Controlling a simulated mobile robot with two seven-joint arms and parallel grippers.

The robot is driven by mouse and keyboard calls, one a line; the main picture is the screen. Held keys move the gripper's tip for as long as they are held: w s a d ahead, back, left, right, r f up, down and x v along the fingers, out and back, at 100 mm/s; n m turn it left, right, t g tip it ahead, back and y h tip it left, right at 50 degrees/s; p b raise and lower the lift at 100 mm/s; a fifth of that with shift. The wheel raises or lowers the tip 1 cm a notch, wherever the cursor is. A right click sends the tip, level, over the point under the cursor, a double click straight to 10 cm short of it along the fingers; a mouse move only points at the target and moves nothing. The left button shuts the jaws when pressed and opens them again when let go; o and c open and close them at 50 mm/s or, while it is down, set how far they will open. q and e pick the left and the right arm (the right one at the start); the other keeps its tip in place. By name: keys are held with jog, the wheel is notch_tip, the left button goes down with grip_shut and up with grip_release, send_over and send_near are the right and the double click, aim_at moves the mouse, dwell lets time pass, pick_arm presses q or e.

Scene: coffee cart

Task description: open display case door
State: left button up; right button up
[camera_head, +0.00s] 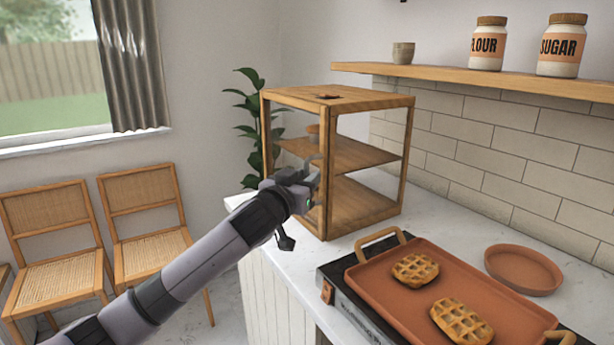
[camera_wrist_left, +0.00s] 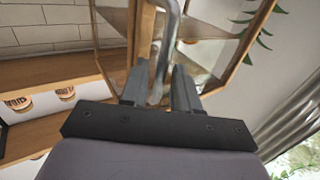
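The wooden display case (camera_head: 370,101) stands on the white counter, with clear sides and an inner shelf. Its door appears flush with the frame. My left gripper (camera_head: 308,180) is at the case's near vertical edge, at about mid height. In the left wrist view, a curved grey metal handle (camera_wrist_left: 169,35) runs between the two fingers of the left gripper (camera_wrist_left: 160,80). The fingers are apart, and a gap shows beside the handle; firm contact cannot be seen. The gripper hides part of the handle in the head view. My right gripper is not in view.
An orange tray (camera_head: 400,305) with waffles (camera_head: 415,269) sits on a dark box in front of the case. A round terracotta plate (camera_head: 523,270) lies to the right. A plant (camera_head: 252,120) stands behind the case. Two chairs (camera_head: 148,225) stand left, with free floor between.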

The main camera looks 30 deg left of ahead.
pick_arm(q)
jog(key=shift+w, duration=0.6)
grip_shut()
jog(key=shift+s+a, duration=0.1)
